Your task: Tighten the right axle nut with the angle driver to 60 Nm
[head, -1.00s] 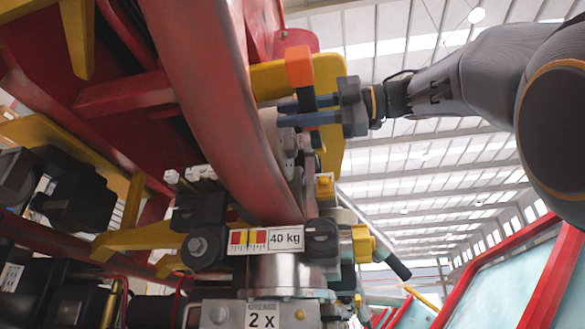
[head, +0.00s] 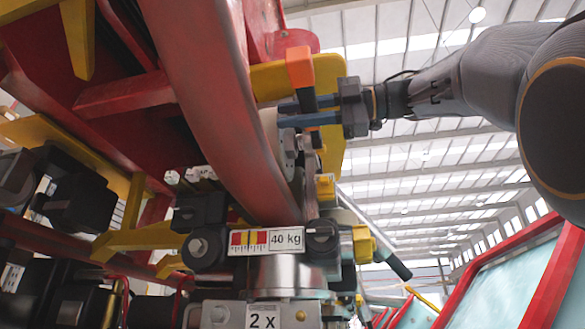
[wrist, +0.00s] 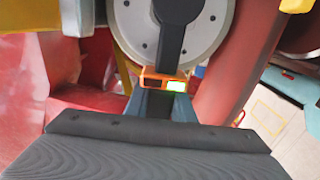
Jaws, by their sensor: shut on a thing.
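The angle driver (head: 301,68), orange and black, stands upright in my gripper (head: 282,113) in the head view. My blue-grey fingers are shut on its dark body from the right. In the wrist view the driver (wrist: 178,10) runs up from my gripper (wrist: 169,104) in front of a grey wheel disc (wrist: 211,20) with several bolts. A green light shows on its orange band. The driver's lower end is near grey metal parts (head: 287,148) beside the red curved rail. I cannot make out the right axle nut or tell whether the driver is seated on it.
The red curved rail (head: 205,75) passes close left of the driver. A yellow bracket (head: 331,150) is just behind my fingers. Below are a clamp assembly with a 40 kg label (head: 286,239) and a 2 X label (head: 263,317). Red-framed panels (head: 530,285) stand lower right.

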